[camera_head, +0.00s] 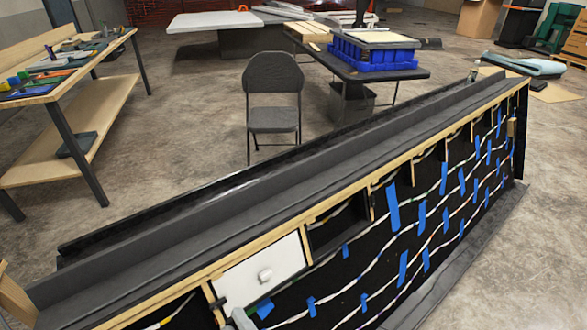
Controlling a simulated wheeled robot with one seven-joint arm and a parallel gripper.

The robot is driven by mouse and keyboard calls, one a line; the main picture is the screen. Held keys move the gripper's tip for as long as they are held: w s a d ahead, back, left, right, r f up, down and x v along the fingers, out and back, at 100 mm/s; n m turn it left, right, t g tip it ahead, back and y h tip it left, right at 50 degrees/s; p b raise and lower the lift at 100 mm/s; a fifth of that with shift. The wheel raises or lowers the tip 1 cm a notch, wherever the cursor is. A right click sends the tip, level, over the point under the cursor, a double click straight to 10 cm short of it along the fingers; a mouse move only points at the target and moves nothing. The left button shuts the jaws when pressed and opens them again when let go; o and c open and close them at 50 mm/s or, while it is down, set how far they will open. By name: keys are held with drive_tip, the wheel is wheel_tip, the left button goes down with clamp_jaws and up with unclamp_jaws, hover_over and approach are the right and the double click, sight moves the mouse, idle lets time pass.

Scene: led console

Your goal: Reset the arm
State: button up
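My gripper's fingers do not show in the head view. A small pale grey part shows at the bottom edge, below the white panel; I cannot tell what it is. The long LED console (210,228) runs diagonally from the lower left to the upper right, with a dark top and light wood edging. Its black side carries pale wiring strips held by blue tape. The white panel (262,272) with a small knob is set in this side, beside a dark open compartment (338,226).
A grey folding chair (273,92) stands behind the console. A wooden workbench (65,65) with tools is at the left. A dark table (350,72) holds a blue crate (372,62). The floor between workbench and chair is clear.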

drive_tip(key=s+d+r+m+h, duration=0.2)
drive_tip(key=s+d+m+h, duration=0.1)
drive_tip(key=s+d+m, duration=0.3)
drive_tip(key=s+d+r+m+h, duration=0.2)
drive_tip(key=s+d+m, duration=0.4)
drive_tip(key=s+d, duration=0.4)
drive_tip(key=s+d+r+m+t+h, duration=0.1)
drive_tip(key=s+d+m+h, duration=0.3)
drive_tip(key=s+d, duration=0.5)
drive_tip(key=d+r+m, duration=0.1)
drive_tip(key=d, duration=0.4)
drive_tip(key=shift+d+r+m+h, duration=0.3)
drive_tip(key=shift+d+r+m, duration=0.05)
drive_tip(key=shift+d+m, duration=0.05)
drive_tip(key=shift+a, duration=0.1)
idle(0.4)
